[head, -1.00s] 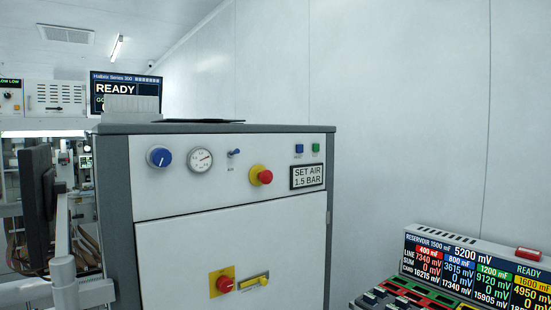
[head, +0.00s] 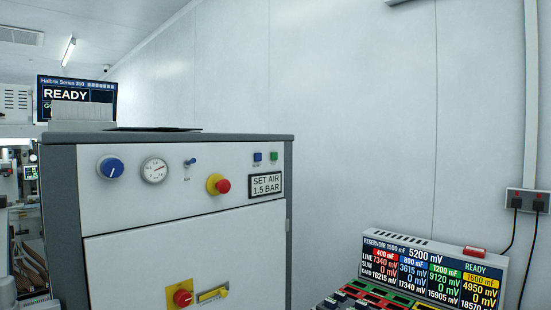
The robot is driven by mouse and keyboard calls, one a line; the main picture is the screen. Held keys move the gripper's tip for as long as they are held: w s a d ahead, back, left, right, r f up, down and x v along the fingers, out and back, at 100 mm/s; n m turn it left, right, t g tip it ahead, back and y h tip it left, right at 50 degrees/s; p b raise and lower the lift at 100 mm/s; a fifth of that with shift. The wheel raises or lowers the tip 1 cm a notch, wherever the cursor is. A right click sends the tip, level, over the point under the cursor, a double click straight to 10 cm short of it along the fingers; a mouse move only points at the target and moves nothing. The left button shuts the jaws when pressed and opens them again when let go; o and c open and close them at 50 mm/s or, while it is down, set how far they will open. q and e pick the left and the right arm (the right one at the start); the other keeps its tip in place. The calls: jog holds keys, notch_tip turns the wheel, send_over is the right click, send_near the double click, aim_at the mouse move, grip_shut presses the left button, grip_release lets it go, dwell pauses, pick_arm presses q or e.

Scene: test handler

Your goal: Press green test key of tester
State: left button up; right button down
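A tester-like unit (head: 488,259) with a wide display stands at the lower right. Its screen (head: 430,270) reads "RESERVOIR 1500 mF 5200 mV" and "READY", above red, blue, green and yellow columns. Its sloped lower panel is cut off by the bottom edge, with only some dark keys and red and green framed areas (head: 400,300) showing. I cannot make out a green test key on it. A small green button (head: 274,156) sits beside a blue one (head: 257,157) on the grey-and-white cabinet (head: 180,240). Neither of my grippers is in view.
The cabinet fills the left and middle, with a blue knob (head: 110,167), a gauge (head: 154,170), red stop buttons and a "SET AIR 1.5 BAR" label (head: 266,185). A wall socket (head: 527,201) with cables is at right.

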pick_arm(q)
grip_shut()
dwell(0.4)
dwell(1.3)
